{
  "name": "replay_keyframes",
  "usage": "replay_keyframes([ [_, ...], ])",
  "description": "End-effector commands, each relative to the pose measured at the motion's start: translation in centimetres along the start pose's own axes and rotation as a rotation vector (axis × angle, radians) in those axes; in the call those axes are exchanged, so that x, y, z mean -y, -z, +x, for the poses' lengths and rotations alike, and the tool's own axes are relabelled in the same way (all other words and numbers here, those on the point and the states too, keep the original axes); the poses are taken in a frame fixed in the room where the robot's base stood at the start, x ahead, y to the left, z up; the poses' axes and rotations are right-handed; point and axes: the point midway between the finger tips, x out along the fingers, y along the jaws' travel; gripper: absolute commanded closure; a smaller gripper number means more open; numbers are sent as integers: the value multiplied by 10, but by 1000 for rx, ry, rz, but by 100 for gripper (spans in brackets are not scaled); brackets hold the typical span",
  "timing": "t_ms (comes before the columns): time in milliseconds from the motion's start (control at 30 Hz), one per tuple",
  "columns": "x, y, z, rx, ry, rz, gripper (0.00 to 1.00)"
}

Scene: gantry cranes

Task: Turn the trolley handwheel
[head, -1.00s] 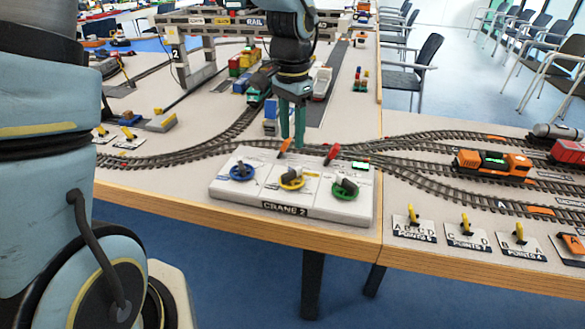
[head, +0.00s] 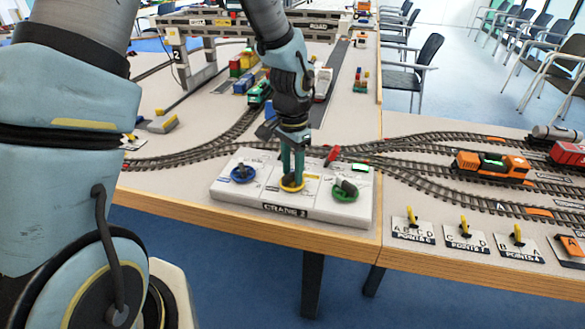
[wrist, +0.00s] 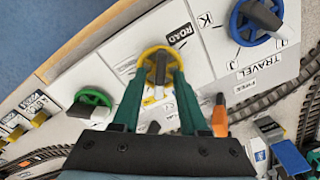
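The crane control panel (head: 235,205), marked CRANE 2, lies at the front edge of the table. It carries a blue, a yellow and a green handwheel. The yellow handwheel (wrist: 146,62), with a dark grey handle across it, has the word ROAD beside it in the wrist view; no trolley label is readable. My gripper (head: 292,180) points down at the yellow handwheel. In the wrist view its green fingers (wrist: 160,76) stand apart, one on each side of the handle, with gaps visible. I cannot tell whether the fingertips touch the wheel.
The blue handwheel (head: 242,173), marked TRAVEL, is left of my gripper, and the green handwheel (head: 345,190) is right. An orange lever (wrist: 219,116) stands close to one finger. Tracks and the gantry crane (head: 190,75) lie behind.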

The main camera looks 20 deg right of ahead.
Motion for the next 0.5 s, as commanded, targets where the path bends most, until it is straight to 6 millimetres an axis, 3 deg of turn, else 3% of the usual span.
replay_keyframes([
  [67, 0, 0, 0, 0, 0, 0, 67],
  [333, 0, 0, 0, 0, 0, 0, 98],
  [500, 0, 0, 0, 0, 0, 0, 100],
])
